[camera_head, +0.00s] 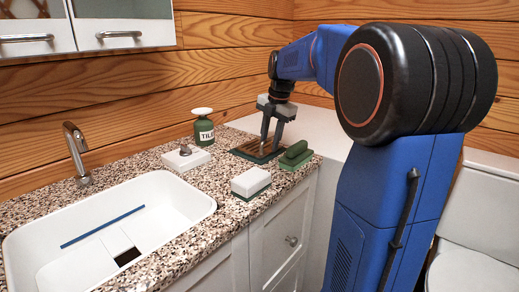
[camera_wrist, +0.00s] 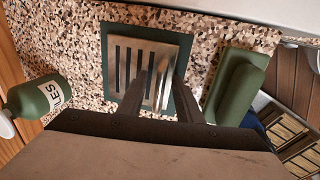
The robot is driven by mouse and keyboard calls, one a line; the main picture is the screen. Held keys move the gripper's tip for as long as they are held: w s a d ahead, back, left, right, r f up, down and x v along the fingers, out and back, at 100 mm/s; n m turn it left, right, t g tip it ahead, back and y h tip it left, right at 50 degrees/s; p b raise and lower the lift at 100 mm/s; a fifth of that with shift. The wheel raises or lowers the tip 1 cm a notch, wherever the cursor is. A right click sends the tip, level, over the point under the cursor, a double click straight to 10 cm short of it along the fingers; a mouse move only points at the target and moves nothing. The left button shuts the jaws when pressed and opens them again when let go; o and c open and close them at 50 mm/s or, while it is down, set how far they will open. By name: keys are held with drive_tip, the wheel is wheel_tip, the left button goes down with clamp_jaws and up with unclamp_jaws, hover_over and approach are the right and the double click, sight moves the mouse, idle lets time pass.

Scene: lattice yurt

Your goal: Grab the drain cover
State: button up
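The drain cover (camera_wrist: 120,68) is a square metal plate with dark parallel slots. It lies flat on a dark green mat (camera_wrist: 116,30) on the speckled counter. In the head view the drain cover (camera_head: 257,149) is small and partly hidden by the fingers. My gripper (camera_head: 269,154) points down over it, fingertips at or just above its surface; contact cannot be told. In the wrist view my gripper (camera_wrist: 165,68) has its two fingers a little apart over the cover's right part.
A green block (camera_head: 294,156) lies close right of the mat. A white-and-green sponge (camera_head: 250,182) is in front, a white dish (camera_head: 186,160) and green bottle (camera_head: 204,132) to the left. The white sink (camera_head: 185,205) has a dark square opening (camera_head: 128,257) and a blue strip (camera_head: 103,226).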

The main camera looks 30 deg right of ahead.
drive_tip(key=shift+f, duration=0.1)
drive_tip(key=shift+c, duration=0.6)
clamp_jaws()
